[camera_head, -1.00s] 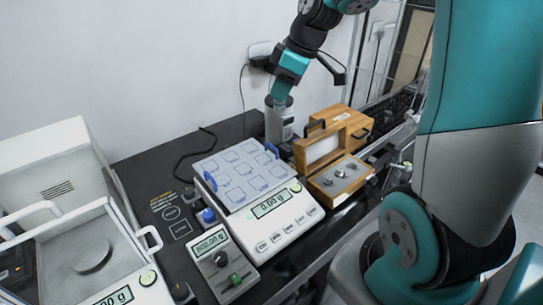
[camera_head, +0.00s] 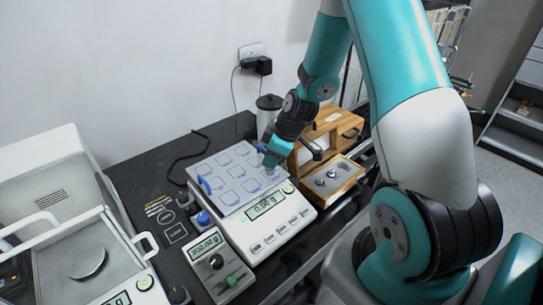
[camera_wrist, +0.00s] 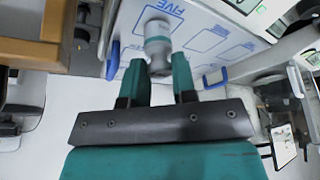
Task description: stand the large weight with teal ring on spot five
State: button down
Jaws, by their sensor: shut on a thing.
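My gripper (camera_wrist: 160,76) is shut on the large weight (camera_wrist: 157,32), a pale metal cylinder with a narrower neck, in the wrist view. The weight is over the white plate with blue-outlined spots, beside the printed word FIVE (camera_wrist: 176,8). I cannot tell whether its base touches the plate. In the head view my gripper (camera_head: 268,160) is low at the right corner of the spotted plate (camera_head: 213,172), and the weight is mostly hidden by it.
The plate sits on a white balance (camera_head: 270,224) with blue handles at its edges. A wooden weight box (camera_head: 335,182) stands close at the right, a grey canister (camera_head: 266,112) behind. A small display unit (camera_head: 214,262) is in front, an open-chamber balance (camera_head: 85,262) at left.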

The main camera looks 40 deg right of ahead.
jog(key=shift+f, duration=0.2)
jog(key=c, duration=0.9)
grip_release()
jog(key=shift+r, duration=0.2)
jog(key=b+v, duration=0.2)
jog(key=v, duration=0.9)
jog(key=s+a+r+g, duration=0.1)
jog(key=s+a+r, duration=0.15)
jog(key=a, duration=0.35)
jog(key=s+a+r, duration=0.1)
jog(key=a+r, duration=0.2)
jog(key=a, duration=0.3)
jog(key=s+a+r, duration=0.1)
jog(key=s+a, duration=0.3)
jog(key=s, duration=0.1)
jog(key=s+a+r+g+y, duration=0.1)
jog(key=s+a+r, duration=0.1)
jog(key=s+a, duration=0.2)
jog(key=s+a+r+m+g, duration=0.1)
jog(key=s+a, duration=0.4)
jog(key=s, duration=0.1)
jog(key=shift+s+a+r, duration=0.1)
jog(key=shift+s+r, duration=0.05)
jog(key=shift+r, duration=0.1)
